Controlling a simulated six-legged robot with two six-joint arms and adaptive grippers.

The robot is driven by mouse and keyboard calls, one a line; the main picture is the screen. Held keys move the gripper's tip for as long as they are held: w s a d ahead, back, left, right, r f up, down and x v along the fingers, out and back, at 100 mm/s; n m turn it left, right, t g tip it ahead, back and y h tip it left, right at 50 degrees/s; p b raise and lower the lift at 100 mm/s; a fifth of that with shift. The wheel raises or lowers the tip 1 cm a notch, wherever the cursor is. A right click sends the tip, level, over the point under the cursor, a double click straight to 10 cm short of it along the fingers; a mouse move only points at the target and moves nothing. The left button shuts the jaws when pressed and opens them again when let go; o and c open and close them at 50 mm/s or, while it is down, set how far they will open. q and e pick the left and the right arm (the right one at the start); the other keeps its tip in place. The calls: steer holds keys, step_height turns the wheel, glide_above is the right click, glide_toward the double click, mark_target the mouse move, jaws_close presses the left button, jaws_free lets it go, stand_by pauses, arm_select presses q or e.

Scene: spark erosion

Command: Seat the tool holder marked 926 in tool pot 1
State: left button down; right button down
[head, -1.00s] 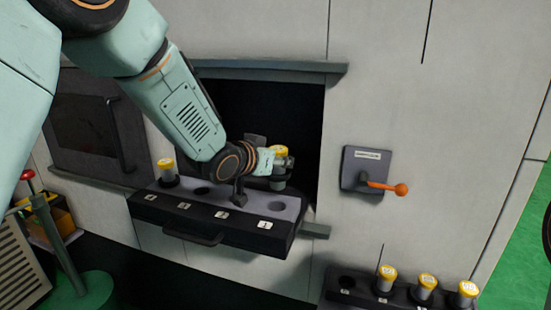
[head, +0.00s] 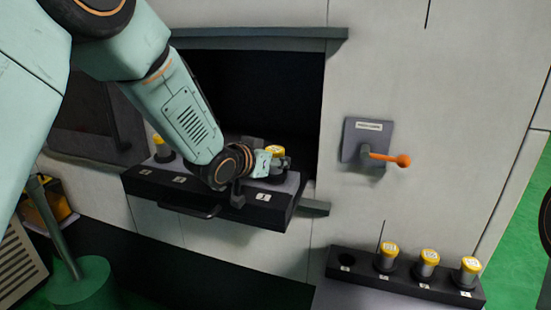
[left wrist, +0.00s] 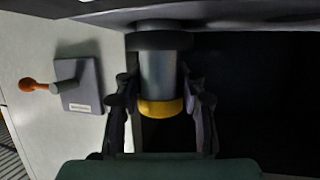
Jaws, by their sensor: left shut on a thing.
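My left gripper (head: 274,165) is shut on a tool holder with a yellow cap (head: 275,150), over the right end of the dark pot tray (head: 215,194), behind the label 1. In the left wrist view the fingers stand on both sides of its grey body (left wrist: 158,72), with the yellow cap (left wrist: 160,107) below and a black flange (left wrist: 160,40) at the tray's edge. Pot 1 is hidden by the holder and gripper; I cannot tell whether the holder's lower end is in it. The number on its cap is not readable. My right gripper is not in view.
Another yellow-capped holder (head: 163,146) stands at the tray's left end. A rack (head: 340,272) at the lower right holds 3 yellow-capped holders and has an empty hole at its left. A panel with an orange-knobbed lever (head: 385,158) is right of the dark opening (head: 270,95).

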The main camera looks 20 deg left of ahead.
arm_select(q)
steer(key=shift+w+d, duration=0.1)
steer(key=shift+w, duration=0.05)
steer(key=shift+f, duration=0.2)
stand_by(0.3)
steer(key=shift+f, duration=0.2)
steer(key=c, duration=1.2)
jaws_free()
steer(key=o, duration=0.5)
steer(key=shift+f, duration=0.15)
